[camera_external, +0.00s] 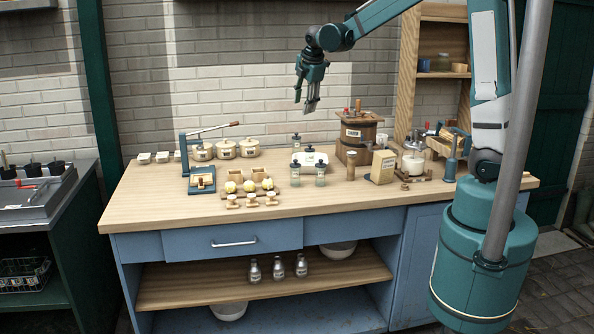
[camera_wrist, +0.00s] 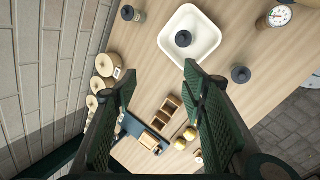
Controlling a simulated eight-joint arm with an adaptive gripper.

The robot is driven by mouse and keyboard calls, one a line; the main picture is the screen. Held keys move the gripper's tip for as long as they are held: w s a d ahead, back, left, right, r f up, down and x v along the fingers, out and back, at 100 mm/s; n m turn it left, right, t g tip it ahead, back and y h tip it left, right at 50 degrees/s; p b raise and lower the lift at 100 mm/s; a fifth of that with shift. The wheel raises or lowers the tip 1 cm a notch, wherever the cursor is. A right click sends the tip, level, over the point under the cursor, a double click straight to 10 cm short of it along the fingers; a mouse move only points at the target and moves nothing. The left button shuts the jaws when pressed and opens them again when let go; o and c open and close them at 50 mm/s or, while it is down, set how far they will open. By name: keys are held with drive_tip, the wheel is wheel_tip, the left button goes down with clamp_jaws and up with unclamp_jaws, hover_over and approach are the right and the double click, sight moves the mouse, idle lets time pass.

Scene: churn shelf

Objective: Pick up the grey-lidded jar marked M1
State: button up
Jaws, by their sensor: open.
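My gripper (camera_external: 304,104) is open and empty, high above the back of the worktop; its two fingers frame the wrist view (camera_wrist: 160,78). Small dark- or grey-lidded jars stand below it: one behind the white tray (camera_external: 296,140), one in the tray (camera_external: 309,154), and two in front, left (camera_external: 295,178) and right (camera_external: 321,178). The wrist view shows the tray jar (camera_wrist: 183,39), one near the wall (camera_wrist: 133,14) and one in front (camera_wrist: 240,74). Three silvery labelled jars, including a middle one (camera_external: 279,268), stand on the lower shelf. No M1 marking is readable.
A wooden churn (camera_external: 358,138) stands right of the tray. Lidded pots (camera_external: 225,149), a teal lever press (camera_external: 201,180) and small wooden boxes (camera_external: 258,174) stand left. The worktop's front left (camera_external: 150,210) is clear.

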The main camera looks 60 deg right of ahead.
drive_tip(key=w+d+f+n+g, duration=0.1)
drive_tip(key=w+d+f+n, duration=0.3)
drive_tip(key=w+d+f, duration=0.5)
drive_tip(key=n+g+h, duration=0.1)
drive_tip(key=n, duration=0.3)
approach(296, 138)
drive_tip(key=x, duration=0.5)
drive_tip(key=shift+a+f, duration=0.15)
drive_tip(key=shift+f, duration=0.1)
drive_tip(key=shift+w+d+f, duration=0.15)
drive_tip(key=shift+d+f, duration=0.15)
drive_tip(key=shift+f, duration=0.1)
drive_tip(key=shift+f, duration=0.1)
drive_tip(key=shift+x, duration=1.2)
drive_tip(key=shift+x, duration=2.65)
